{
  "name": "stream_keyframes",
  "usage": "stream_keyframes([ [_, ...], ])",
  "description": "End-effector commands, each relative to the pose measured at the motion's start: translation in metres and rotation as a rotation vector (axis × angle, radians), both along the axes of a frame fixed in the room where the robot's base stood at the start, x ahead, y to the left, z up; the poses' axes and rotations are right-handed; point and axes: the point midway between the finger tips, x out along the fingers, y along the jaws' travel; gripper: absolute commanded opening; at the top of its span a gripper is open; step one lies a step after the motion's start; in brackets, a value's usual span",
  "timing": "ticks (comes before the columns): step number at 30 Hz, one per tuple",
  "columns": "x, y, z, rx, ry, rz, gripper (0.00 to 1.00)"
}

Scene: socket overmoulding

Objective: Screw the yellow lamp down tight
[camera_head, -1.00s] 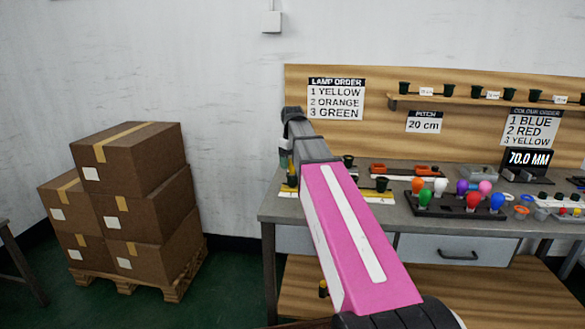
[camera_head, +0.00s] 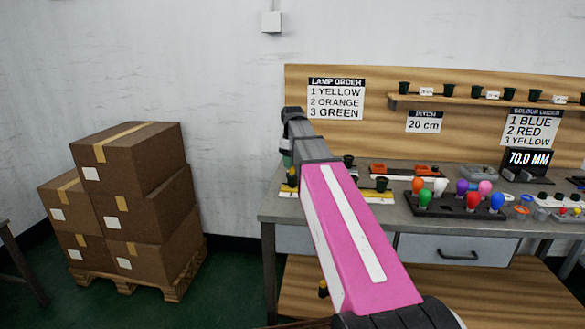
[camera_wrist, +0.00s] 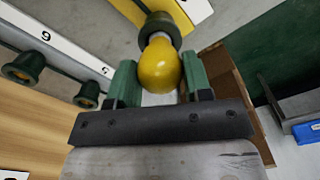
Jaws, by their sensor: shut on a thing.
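The yellow lamp (camera_wrist: 158,70) is between the two green fingers of my gripper (camera_wrist: 159,78) in the wrist view, and the gripper is shut on it. The lamp's narrow end meets a dark green socket (camera_wrist: 158,25). How far its thread sits inside is hidden.
The bench (camera_head: 420,215) holds a rack of coloured lamps (camera_head: 455,209) to the right of my arm. Another dark socket (camera_head: 381,184) stands on a yellow-and-white strip nearby. Wall signs give a lamp order (camera_head: 336,99) and a pitch of 20 cm. Stacked boxes (camera_head: 125,205) stand at left.

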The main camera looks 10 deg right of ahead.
Motion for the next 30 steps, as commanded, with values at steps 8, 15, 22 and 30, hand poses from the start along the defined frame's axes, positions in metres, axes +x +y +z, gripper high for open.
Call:
stream_keyframes([
  [8,0.0,0.0,-0.0006,0.0,0.0,-0.278,0.28],
  [15,0.0,0.0,-0.0007,0.0,0.0,-0.376,0.28],
  [22,0.0,0.0,-0.0007,0.0,0.0,-0.38,0.28],
  [30,0.0,0.0,-0.001,0.0,0.0,-0.531,0.68],
])
